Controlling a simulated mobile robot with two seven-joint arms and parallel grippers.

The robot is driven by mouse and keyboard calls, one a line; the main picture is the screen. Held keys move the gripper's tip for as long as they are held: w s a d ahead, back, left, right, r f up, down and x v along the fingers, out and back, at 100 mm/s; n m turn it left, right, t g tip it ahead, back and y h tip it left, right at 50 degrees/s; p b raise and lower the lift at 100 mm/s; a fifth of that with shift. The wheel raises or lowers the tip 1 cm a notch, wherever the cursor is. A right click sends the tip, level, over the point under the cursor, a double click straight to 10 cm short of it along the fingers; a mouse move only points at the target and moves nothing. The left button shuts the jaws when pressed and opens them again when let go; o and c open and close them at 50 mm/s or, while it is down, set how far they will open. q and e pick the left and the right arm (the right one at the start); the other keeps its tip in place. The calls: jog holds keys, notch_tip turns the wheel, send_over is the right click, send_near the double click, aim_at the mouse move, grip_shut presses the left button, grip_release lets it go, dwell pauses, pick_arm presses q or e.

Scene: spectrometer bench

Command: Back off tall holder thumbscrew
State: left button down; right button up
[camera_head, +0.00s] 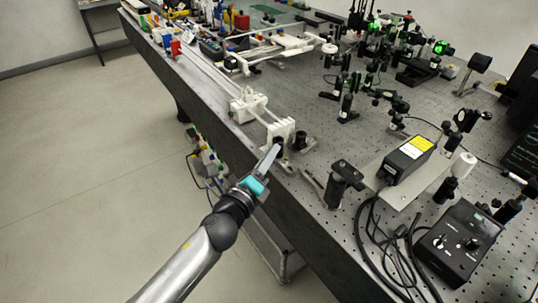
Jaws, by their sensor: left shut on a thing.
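My left gripper (275,153) reaches in from the lower left to the near edge of the optical bench. Its narrow jaws are shut at the near side of a white upright holder (285,128) at the front end of the long rails. The small dark thumbscrew (279,142) at this holder is between the fingertips and mostly hidden by them. I cannot tell how far the screw is turned. My right gripper is not in view.
A second white holder (247,105) stands further back on the rails. A short black post (300,141) is just right of the gripper, and a black post holder (343,183) stands nearer. A black control box (458,246) with loose cables is at front right.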

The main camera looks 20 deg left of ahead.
pick_arm(q)
jog(key=n+p, duration=0.3)
jog(key=n, duration=0.9)
dwell(0.5)
jog(key=c, duration=0.8)
grip_release()
jog(key=s+a+p, duration=0.1)
jog(key=s+a, duration=0.1)
jog(key=s, duration=1.3)
jog(key=shift+f, duration=0.1)
